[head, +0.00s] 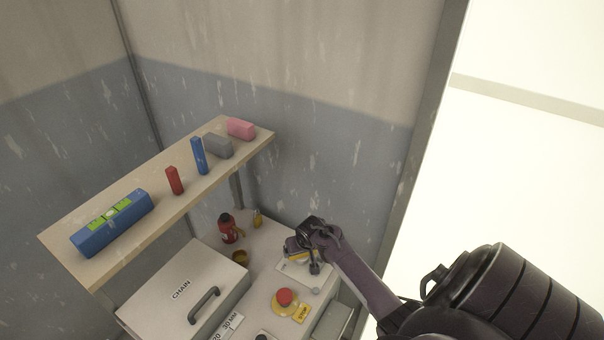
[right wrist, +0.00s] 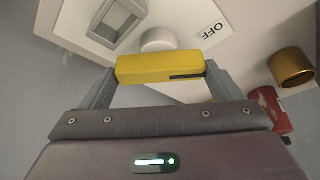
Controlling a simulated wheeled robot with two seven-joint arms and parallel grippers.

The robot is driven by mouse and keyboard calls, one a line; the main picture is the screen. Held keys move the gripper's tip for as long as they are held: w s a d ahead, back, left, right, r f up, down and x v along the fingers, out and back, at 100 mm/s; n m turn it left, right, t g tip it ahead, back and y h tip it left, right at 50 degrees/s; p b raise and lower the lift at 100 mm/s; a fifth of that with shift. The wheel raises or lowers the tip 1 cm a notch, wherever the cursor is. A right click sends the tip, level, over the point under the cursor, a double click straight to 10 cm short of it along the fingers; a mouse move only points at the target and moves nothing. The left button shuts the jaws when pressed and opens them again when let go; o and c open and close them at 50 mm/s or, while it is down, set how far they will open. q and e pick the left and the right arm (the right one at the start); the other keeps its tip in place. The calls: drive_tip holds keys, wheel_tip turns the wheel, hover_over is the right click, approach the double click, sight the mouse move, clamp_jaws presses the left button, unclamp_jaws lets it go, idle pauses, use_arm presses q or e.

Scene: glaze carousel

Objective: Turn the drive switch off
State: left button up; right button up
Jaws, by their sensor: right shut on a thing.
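The drive switch has a yellow handle (right wrist: 160,68), which spans between the fingers of my right gripper (right wrist: 158,72) in the right wrist view. The fingers are shut on it, one at each end. A pale round hub (right wrist: 158,39) shows just beyond the handle. An OFF label (right wrist: 213,30) is on the white plate to the right of the hub. In the head view my right gripper (head: 302,258) is low over the switch plate (head: 290,269), with a bit of yellow showing beneath it. The gripper partly hides the switch. My left gripper is not in view.
A red mushroom button (head: 285,297) stands in front of the switch. A CHAIN box (head: 178,285) with a handle is to the left. A red bottle (head: 228,229) and a brass cup (head: 240,257) are close by. A wooden shelf (head: 75,270) holding blocks overhangs the left side.

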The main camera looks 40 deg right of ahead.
drive_tip(key=n, duration=0.2)
drive_tip(key=n+y, duration=0.1)
drive_tip(key=shift+d+n+t, duration=0.2)
drive_tip(key=shift+n+t, duration=0.1)
drive_tip(key=shift+n, duration=0.1)
drive_tip(key=shift+n+y, duration=1)
drive_tip(key=shift+n, duration=1.2)
drive_tip(key=o, duration=0.8)
drive_tip(key=v, duration=0.7)
drive_tip(key=shift+d+r, duration=0.15)
drive_tip(key=shift+r, duration=0.25)
drive_tip(key=shift+s, duration=0.15)
